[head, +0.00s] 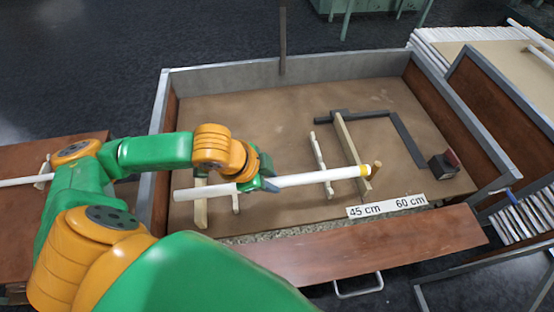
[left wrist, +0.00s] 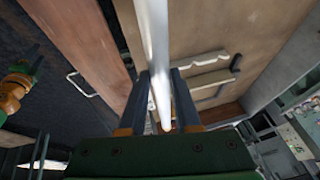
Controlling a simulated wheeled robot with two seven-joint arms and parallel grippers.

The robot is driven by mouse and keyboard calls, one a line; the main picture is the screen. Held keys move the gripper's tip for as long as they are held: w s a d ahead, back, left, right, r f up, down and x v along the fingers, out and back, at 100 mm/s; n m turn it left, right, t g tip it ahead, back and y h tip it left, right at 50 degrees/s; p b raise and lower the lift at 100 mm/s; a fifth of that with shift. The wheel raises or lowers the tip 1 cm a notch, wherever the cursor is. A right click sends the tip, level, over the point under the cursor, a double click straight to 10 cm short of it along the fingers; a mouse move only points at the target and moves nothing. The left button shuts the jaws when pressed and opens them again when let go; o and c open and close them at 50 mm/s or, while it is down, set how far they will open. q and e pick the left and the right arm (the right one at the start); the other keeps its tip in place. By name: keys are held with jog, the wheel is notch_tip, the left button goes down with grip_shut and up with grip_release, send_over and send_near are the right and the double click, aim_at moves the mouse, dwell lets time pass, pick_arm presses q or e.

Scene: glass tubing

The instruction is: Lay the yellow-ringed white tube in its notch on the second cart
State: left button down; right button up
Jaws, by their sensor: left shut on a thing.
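The white tube (head: 315,178) with a yellow ring (head: 364,171) near its right end spans the brown-topped cart (head: 270,115). My left gripper (head: 268,182) is shut on it near its middle. In the left wrist view the tube (left wrist: 153,40) runs between the two dark fingers (left wrist: 163,100). In the head view the tube passes over pale wooden supports at left (head: 201,214) and the lower ends of a notched strip (head: 319,152) and a longer bar (head: 350,145) at right. My right gripper is not seen.
A white label (head: 387,206) reads 45 cm and 60 cm. A dark angled bar (head: 405,140) and a dark block (head: 444,165) lie at right. Raised walls edge the cart. Another white tube (head: 18,182) lies at far left. White tubes (head: 428,50) are stacked at upper right.

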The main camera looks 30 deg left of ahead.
aim_at(273, 179)
pick_arm(q)
jog(key=w+f+b, duration=0.1)
jog(key=b, duration=0.3)
jog(key=f+b, duration=0.1)
jog(key=b, duration=0.3)
jog(key=shift+w+a+f, duration=0.2)
jog(key=shift+w+f, duration=0.15)
jog(key=w+a+f, duration=0.1)
jog(key=w+f, duration=0.2)
jog(key=w+a+f, duration=0.2)
jog(key=w+f, duration=0.1)
jog(key=w, duration=0.1)
jog(key=w+a+f+p, duration=0.1)
jog(key=w+a+f, duration=0.1)
jog(key=w+f, duration=0.1)
jog(key=shift+w+a+f, duration=0.15)
jog(key=shift+w+f, duration=0.05)
jog(key=shift+f, duration=0.4)
